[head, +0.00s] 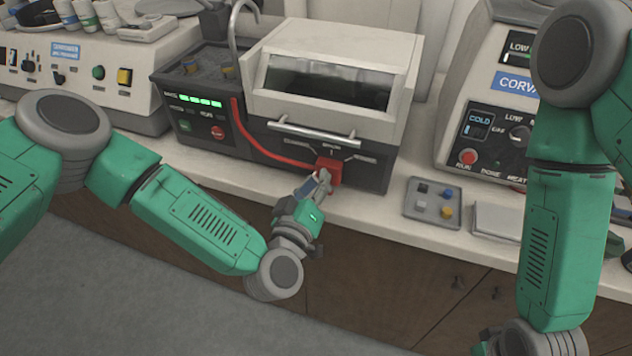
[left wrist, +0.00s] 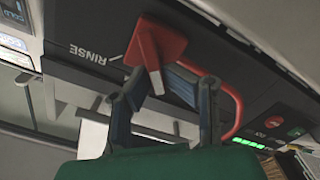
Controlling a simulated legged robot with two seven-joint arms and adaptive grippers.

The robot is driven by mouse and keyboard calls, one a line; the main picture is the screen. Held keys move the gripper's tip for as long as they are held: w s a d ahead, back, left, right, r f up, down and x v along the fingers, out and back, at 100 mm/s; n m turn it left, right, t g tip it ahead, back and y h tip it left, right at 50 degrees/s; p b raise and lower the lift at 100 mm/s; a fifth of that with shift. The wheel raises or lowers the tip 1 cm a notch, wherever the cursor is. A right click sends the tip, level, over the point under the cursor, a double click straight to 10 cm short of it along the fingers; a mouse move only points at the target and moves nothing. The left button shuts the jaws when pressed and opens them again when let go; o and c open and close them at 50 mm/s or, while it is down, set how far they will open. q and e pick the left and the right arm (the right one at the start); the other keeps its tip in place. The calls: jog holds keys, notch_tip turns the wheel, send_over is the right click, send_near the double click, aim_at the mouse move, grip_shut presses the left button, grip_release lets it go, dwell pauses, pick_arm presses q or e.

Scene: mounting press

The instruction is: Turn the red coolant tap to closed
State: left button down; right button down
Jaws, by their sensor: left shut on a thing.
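The red coolant tap (head: 330,170) is on the lower front of the cutting machine (head: 336,80), right of centre.
A red hose (head: 258,148) runs from the sink unit to the tap. A RINSE label (left wrist: 88,53) is beside the tap. A Corvan unit (head: 460,155) stands farther right. The floor in front is clear.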

pick_arm(q)
jog(key=shift+d+n, duration=0.1)
jog(key=shift+n, duration=0.5)
pick_arm(e)
jog(key=shift+f, duration=0.25)
pick_arm(q)
jog(key=c, duration=1.6)
grip_release()
jog(key=shift+w+d+f, duration=0.15)
jog(key=shift+v, duration=5.9)
pick_arm(e)
jog(key=shift+d+f, duration=0.1)
jog(key=shift+d, duration=0.15)
jog(key=shift+w+a, duration=0.1)
jog(key=shift+w, duration=0.05)
pick_arm(q)
jog(key=shift+f, duration=0.1)
